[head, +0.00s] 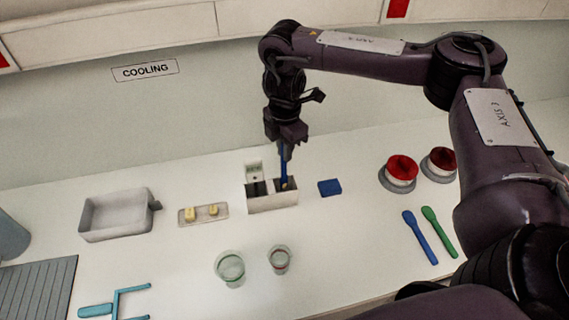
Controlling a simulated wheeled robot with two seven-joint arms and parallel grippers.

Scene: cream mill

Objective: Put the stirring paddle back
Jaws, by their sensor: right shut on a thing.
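My right gripper (286,145) points down and is shut on the top of a thin blue stirring paddle (284,168). The paddle stands nearly upright. Its lower end is at the right compartment of a small pale holder (272,204). The holder's front wall hides any part inside, so I cannot tell how deep the paddle is or whether it touches the bottom. A small yellowish bit shows beside the paddle's lower end. The holder's left compartment looks dark and empty. My left gripper is out of view.
A blue block (329,188) lies right of the holder, and a tray with yellow pieces (188,216) left of it. Two glasses (230,268) stand in front. Red-topped jars (401,170), blue (419,238) and green (439,232) spatulas lie right. A grey bin (117,221) stands left.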

